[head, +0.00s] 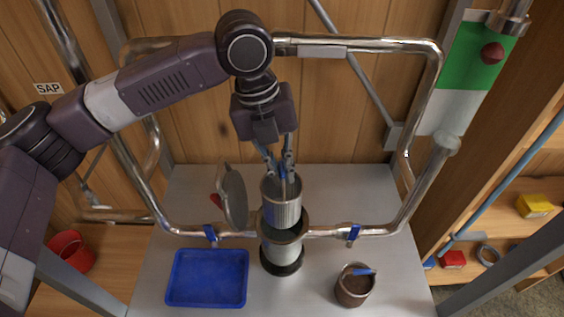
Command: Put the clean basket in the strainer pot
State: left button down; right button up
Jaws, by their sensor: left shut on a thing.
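The clean basket (283,212) is a grey ribbed metal cylinder, held upright. My left gripper (283,165) is above it, pointing down and shut on its upper part; the fingers hide the exact grip. The strainer pot (282,258) is a pale cylinder on a dark base in the pipe run, with its round mouth open. The basket's lower end is over the back of the pot's mouth; I cannot tell whether it has entered. The pot's round lid (234,199) stands swung open at the left, close to the basket. My right gripper is not in view.
A blue tray (207,278) lies empty at the front left of the metal table. A brown-filled basket (354,286) with a blue handle stands front right. Pipes with blue-handled valves (352,234) flank the pot. A red bucket (71,251) is at the far left.

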pick_arm(q)
jog(key=shift+w+f+b, duration=0.15)
jog(key=shift+f+b, duration=0.15)
jog(key=shift+f, duration=0.3)
jog(key=shift+w+f+b, duration=0.35)
jog(key=shift+f+b, duration=0.35)
jog(key=shift+f, duration=0.45)
jog(key=shift+s+f, duration=0.1)
jog(key=shift+f, duration=0.55)
notch_tip(320, 180, down, 2)
jog(key=shift+f+b, duration=0.1)
jog(key=shift+b, duration=0.4)
jog(key=shift+f, duration=0.25)
jog(key=shift+f+b, duration=0.75)
jog(key=shift+f, duration=1.3)
notch_tip(320, 180, down, 6)
jog(key=shift+r+b, duration=0.1)
jog(key=shift+b, duration=0.85)
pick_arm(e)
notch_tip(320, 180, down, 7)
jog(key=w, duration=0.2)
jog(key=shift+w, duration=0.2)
pick_arm(q)
jog(key=shift+p, duration=0.4)
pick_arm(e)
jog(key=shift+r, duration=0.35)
